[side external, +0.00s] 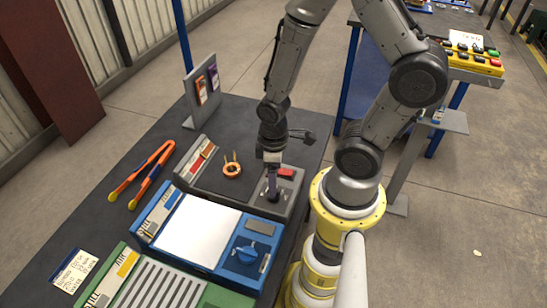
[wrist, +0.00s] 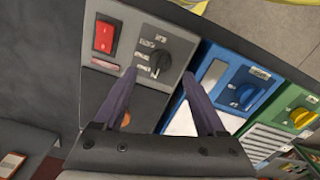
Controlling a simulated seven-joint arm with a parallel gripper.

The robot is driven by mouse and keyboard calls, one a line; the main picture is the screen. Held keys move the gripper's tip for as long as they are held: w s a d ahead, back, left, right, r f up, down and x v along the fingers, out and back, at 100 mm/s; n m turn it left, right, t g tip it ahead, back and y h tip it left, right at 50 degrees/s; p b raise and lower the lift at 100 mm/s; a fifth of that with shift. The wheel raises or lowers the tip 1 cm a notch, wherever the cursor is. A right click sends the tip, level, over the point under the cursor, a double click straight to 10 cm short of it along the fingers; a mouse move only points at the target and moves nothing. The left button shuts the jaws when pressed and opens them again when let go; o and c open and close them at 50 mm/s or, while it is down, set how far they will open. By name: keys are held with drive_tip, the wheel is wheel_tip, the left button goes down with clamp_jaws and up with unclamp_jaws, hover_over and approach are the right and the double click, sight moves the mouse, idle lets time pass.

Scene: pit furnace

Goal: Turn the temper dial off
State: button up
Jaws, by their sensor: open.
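Three units stand in a row on the dark bench, each with a dial; I cannot read which is marked temper. The grey unit (side external: 297,205) has a black dial (wrist: 152,58) with a ring of small markings. The blue unit has a blue dial (side external: 247,254), also in the wrist view (wrist: 243,95). The green unit has a yellow dial (wrist: 300,117). My gripper (side external: 270,192) points down over the grey unit's dial. In the wrist view my gripper (wrist: 160,73) has its fingers apart with nothing held, and the black dial shows between and beyond the tips. Contact is unclear.
A red switch (wrist: 103,37) sits beside the black dial. An orange ring with prongs (side external: 232,170) lies on the grey unit's dark plate. Orange tongs (side external: 142,175) and a note card (side external: 74,270) lie left on the bench. An upright grey holder (side external: 202,92) stands behind.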

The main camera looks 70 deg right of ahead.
wheel_tip(320, 180, up, 9)
drive_tip(key=shift+f, duration=0.15)
idle(0.5)
wheel_tip(320, 180, up, 17)
drive_tip(key=s+a+m+t, duration=0.2)
drive_tip(key=m+t, duration=0.1)
drive_tip(key=t, duration=0.2)
drive_tip(key=shift+s+t, duration=0.15)
drive_tip(key=shift+t, duration=0.15)
